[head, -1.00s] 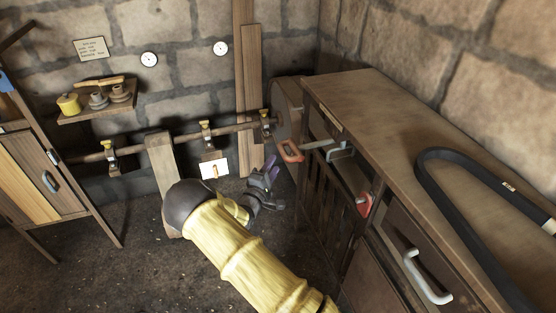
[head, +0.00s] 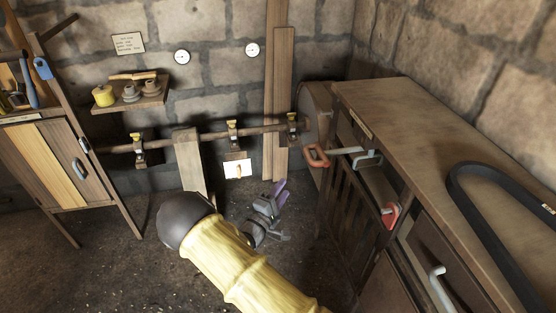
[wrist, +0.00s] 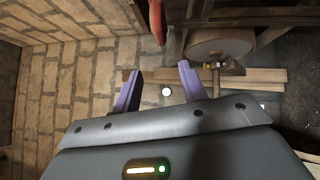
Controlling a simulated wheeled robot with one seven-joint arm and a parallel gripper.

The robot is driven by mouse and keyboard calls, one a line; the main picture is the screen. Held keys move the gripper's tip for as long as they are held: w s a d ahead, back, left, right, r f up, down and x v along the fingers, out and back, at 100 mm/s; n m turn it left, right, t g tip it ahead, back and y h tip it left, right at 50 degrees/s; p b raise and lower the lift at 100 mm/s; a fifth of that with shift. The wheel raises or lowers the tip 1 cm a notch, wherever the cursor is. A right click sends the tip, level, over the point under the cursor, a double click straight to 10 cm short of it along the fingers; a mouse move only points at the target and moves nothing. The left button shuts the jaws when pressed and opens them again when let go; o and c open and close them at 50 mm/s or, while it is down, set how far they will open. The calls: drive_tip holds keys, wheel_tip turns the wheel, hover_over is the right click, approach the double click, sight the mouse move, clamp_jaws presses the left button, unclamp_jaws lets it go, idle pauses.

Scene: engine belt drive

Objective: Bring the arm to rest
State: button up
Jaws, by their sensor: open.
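My gripper (head: 276,195) is open and empty, with purple fingertips, in the middle of the head view. It hangs in the air left of the wooden bench, below the line shaft. In the wrist view my gripper (wrist: 158,85) shows its two fingers spread apart with nothing between them. My yellow-sleeved arm reaches up from the bottom of the head view.
The bench (head: 400,100) stands close on the right, with a red handle (head: 317,156), a red knob (head: 390,214) and a black belt (head: 460,185) on top. A shaft (head: 215,133) runs along the wall. A cabinet (head: 50,165) stands left. Floor between is clear.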

drive_tip(key=shift+w+d, duration=0.1)
drive_tip(key=s+d+r+m+g+y+p, duration=0.25)
drive_tip(key=d+r+m+g+y, duration=0.25)
drive_tip(key=m+g+y, duration=0.25)
drive_tip(key=s+d+r+m+g+y+p, duration=0.1)
drive_tip(key=s+r, duration=0.4)
drive_tip(key=s, duration=0.6)
drive_tip(key=s+d+r+m+g+y+p, duration=0.2)
drive_tip(key=s+d+r+m+g, duration=0.2)
drive_tip(key=s, duration=0.7)
wheel_tip(320, 180, up, 2)
drive_tip(key=shift+g+y, duration=0.35)
drive_tip(key=shift+g, duration=0.1)
